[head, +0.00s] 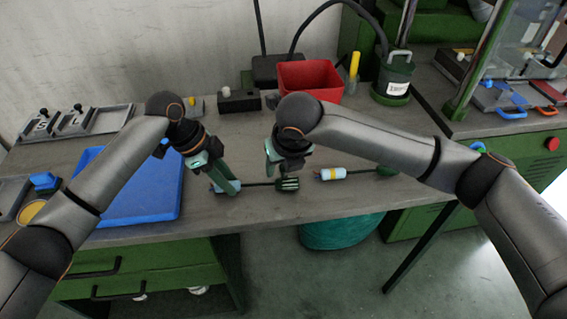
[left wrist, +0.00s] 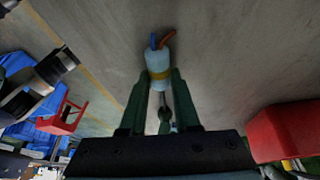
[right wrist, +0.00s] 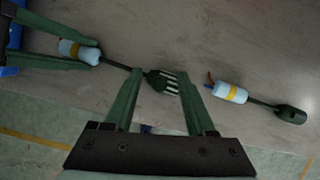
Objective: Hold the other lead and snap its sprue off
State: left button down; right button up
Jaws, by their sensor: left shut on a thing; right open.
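The held lead has a light-blue body (head: 231,188) with a yellow band, seen in the left wrist view (left wrist: 158,62) with blue and orange wires. My left gripper (left wrist: 160,82) is shut on this body. Its black cable runs right to a dark green end piece (right wrist: 160,82) with pale stripes or prongs; I cannot tell which part is the sprue. My right gripper (right wrist: 162,75) is open, its fingers on either side of that end piece; contact is unclear. In the head view my right gripper (head: 281,172) is just above it. A second lead (right wrist: 230,92) lies to the right, with a plain dark green end (right wrist: 291,114).
The leads are near the bench's front edge. A blue mat or tray (head: 128,190) lies left. A red bin (head: 309,80) stands behind, with a green canister (head: 393,78) to its right. A teal bin (head: 341,232) is below the edge.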

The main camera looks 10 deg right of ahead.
jog(key=shift+c, duration=0.2)
grip_shut()
jog(key=c, duration=0.7)
grip_release()
grip_shut()
dwell(0.6)
jog(key=shift+d, duration=0.3)
jog(key=shift+r, duration=0.1)
